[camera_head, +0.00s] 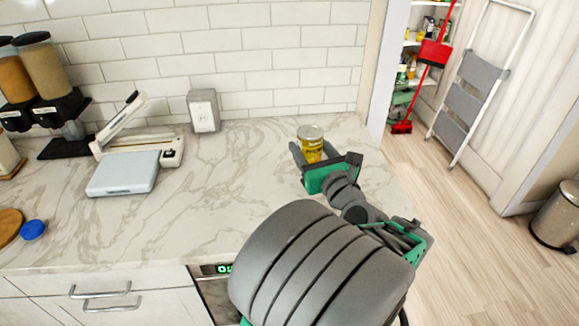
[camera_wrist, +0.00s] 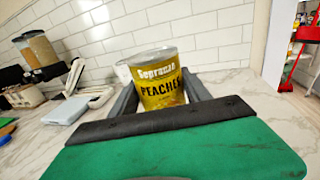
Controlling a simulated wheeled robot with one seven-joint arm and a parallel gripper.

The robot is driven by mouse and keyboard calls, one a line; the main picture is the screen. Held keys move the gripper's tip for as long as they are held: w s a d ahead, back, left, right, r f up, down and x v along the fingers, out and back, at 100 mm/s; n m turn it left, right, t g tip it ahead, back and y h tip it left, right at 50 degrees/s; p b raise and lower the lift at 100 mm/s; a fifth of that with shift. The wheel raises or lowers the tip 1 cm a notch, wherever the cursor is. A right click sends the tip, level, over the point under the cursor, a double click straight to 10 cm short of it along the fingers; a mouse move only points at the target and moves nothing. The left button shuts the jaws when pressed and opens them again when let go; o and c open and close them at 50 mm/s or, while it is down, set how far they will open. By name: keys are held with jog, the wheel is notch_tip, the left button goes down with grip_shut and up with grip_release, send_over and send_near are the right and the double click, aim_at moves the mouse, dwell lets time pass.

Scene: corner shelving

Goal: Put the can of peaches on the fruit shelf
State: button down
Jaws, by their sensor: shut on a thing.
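In the wrist view the can (camera_wrist: 158,82) shows "PEACHES" lettering between the fingers. My gripper (camera_head: 312,157) is shut on the can, one finger on each side; the wrist view also shows my gripper (camera_wrist: 155,95). Whether the can touches the counter is hard to tell. Shelves with food items (camera_head: 412,70) show through an opening at the upper right; I cannot tell which one is the fruit shelf.
A white slicer-like appliance (camera_head: 125,172), cereal dispensers (camera_head: 42,65) and a blue lid (camera_head: 33,230) are on the left of the counter. A red broom (camera_head: 433,53), a step ladder (camera_head: 474,85) and a bin (camera_head: 556,215) stand right; wooden floor between is clear.

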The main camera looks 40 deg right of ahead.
jog(key=w+d+f, duration=0.4)
jog(key=w+d+f+b, duration=0.1)
jog(key=w+d+f, duration=0.4)
jog(key=shift+w+d+f+b, duration=0.2)
jog(key=shift+w+d+b, duration=0.05)
jog(key=shift+d+b, duration=0.05)
jog(key=shift+w+d+f, duration=0.1)
jog(key=shift+w+f, duration=0.05)
jog(key=shift+f, duration=1.55)
jog(key=shift+f+b, duration=0.2)
jog(key=shift+b, duration=0.1)
jog(key=c, duration=0.5)
grip_release()
